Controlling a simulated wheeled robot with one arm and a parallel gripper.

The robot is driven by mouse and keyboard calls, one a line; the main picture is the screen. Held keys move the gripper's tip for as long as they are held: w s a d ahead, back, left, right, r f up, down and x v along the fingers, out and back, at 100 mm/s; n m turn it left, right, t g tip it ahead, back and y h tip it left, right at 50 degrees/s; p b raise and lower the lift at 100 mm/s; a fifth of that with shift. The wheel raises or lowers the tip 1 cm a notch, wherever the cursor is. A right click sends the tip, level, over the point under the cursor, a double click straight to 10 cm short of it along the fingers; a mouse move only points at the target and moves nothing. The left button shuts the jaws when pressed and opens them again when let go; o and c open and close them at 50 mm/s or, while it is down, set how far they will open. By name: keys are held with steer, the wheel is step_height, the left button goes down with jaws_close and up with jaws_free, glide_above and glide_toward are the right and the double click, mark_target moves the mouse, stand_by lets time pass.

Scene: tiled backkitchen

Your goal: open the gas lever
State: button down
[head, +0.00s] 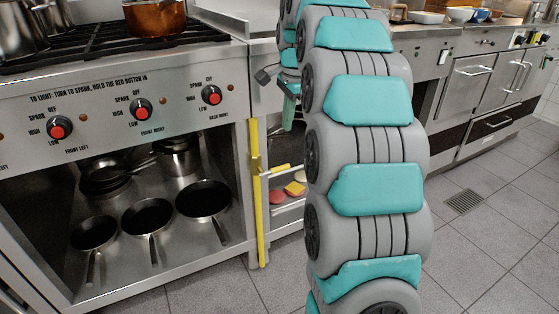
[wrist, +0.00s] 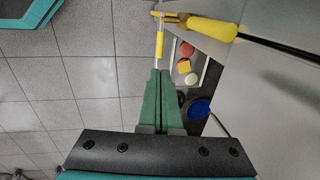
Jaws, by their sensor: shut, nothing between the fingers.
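The gas lever (head: 280,168) is a short yellow-gripped handle. It sticks out to the right, roughly level, from a valve on the vertical yellow gas pipe (head: 262,225) beside the stove. In the wrist view the lever's yellow grip (wrist: 160,45) lies just beyond my fingertips, and the thick yellow pipe (wrist: 212,28) is at the upper right. My gripper (head: 287,127) has green fingers pointing down, above the lever in the head view. Its fingers are closed together and empty in the wrist view (wrist: 160,72). I cannot tell whether the tips touch the lever.
The stove front (head: 120,115) with red-centred knobs is left of the pipe. Below it, several pans stand on a shelf. A low shelf (wrist: 207,72) with small coloured items is behind the lever. Steel cabinets (head: 490,85) stand at right. The tiled floor (head: 485,250) is open there.

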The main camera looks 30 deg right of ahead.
mark_target(281, 167)
steer(key=w+f, duration=0.1)
steer(key=f, duration=0.3)
steer(key=w+f, duration=0.1)
steer(key=f, duration=0.8)
steer(key=shift+w+f, duration=0.4)
steer(key=shift+f+y, duration=0.1)
steer(key=shift+y, duration=0.2)
